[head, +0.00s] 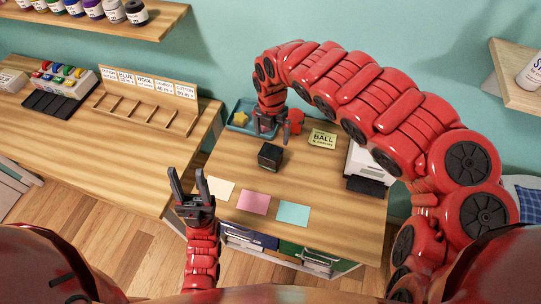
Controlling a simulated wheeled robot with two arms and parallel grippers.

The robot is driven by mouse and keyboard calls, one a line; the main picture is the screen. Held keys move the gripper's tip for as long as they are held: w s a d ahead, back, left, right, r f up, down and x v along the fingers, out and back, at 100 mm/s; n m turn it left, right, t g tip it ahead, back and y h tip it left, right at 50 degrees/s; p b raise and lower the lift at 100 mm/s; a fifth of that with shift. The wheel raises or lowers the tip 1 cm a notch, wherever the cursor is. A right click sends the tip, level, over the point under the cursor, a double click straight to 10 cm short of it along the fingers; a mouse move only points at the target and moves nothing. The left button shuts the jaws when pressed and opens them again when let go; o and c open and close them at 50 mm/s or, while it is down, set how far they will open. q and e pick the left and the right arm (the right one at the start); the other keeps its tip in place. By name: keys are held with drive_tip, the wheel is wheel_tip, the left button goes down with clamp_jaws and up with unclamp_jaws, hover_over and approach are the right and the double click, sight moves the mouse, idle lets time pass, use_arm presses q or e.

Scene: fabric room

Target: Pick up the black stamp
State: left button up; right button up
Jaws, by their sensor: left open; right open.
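The black stamp (270,157), a small dark block, stands on the wooden desk (330,198) near its middle. My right gripper (280,139) reaches over from the right and points down just behind the stamp, with its fingers apart. The stamp does not appear to be between its fingers. My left gripper (190,174) is at the desk's left front, fingers apart and pointing up, with nothing between them. It is apart from the stamp.
Cream (220,189), pink (253,201) and teal (293,213) cards lie in front of the stamp. A blue tray (239,121) holds a yellow star (241,117). A yellow-green labelled block (322,139) and a white device (361,166) are to the right. A second table (120,155) is left.

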sight(271, 151)
wheel_tip(271, 151, down, 7)
drive_tip(key=shift+a+r, duration=0.1)
drive_tip(key=shift+r, duration=0.05)
drive_tip(key=shift+w+f, duration=0.1)
drive_tip(key=shift+f, duration=1)
drive_tip(key=f, duration=0.1)
drive_tip(key=f+p, duration=0.1)
drive_tip(key=f, duration=0.1)
drive_tip(key=shift+s+a+f, duration=0.1)
drive_tip(key=shift+s+a, duration=0.05)
drive_tip(key=shift+s, duration=0.25)
drive_tip(key=shift+w+f+p, duration=0.1)
drive_tip(key=shift+f+p, duration=0.2)
drive_tip(key=shift+f, duration=0.25)
drive_tip(key=shift+c, duration=0.3)
drive_tip(key=c, duration=1.1)
